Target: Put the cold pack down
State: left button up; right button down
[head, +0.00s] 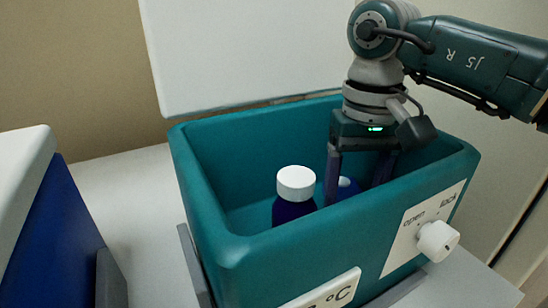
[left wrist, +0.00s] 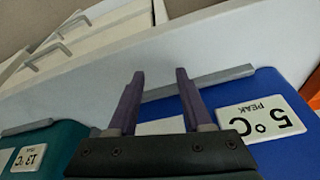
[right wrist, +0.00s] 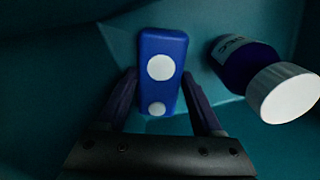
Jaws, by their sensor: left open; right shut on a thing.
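The cold pack (right wrist: 161,47) is a blue block with white round spots. In the right wrist view it lies between the fingers of my right gripper (right wrist: 160,76), which is shut on it. In the head view my right gripper (head: 357,186) reaches down into the open teal box (head: 200,165), and only a bit of the blue pack (head: 347,186) shows past the near wall. I cannot tell whether the pack touches the box floor. My left gripper (left wrist: 159,74) is open and empty, away from the teal box's inside.
A dark blue bottle with a white cap (head: 296,182) stands in the teal box, left of my right gripper. The box's raised white lid (head: 250,50) is behind. A white knob (head: 437,240) sits on its front. A blue box (head: 50,230) stands at the left.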

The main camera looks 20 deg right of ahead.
pick_arm(q)
jog(key=shift+f, duration=0.2)
pick_arm(e)
jog(key=shift+f, duration=0.15)
jog(key=shift+c, duration=0.2)
grip_release()
pick_arm(q)
jog(key=shift+r, duration=0.15)
